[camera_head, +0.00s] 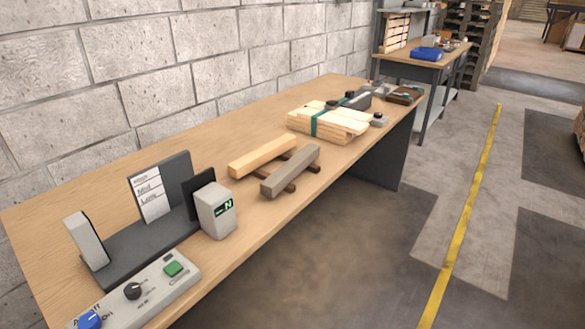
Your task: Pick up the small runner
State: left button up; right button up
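Two short bars lie side by side on the wooden bench, resting across dark brown crosspieces (288,186). One is a pale wood bar (262,156), on the wall side. The other is a grey bar (291,170), nearer the bench's front edge and looking a little shorter. I cannot tell for sure which one is the small runner. Neither of my grippers is in view.
The bench (105,190) stands along a block wall. A strapped stack of pale boards (330,122) lies beyond the bars. A grey display box (216,210), a dark stand (140,245) and a control panel (140,295) are nearer. Floor at right is open.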

aim_at(277, 181)
jog(key=i+l+u, duration=0.1)
jog(key=u, duration=0.7)
jog(key=l+u, duration=0.25)
jog(key=l, duration=0.15)
jog(key=i+l+u, duration=0.1)
jog(key=l+u, duration=0.15)
jog(key=l, duration=0.15)
jog(key=l+u, duration=0.2)
jog(key=l, duration=0.55)
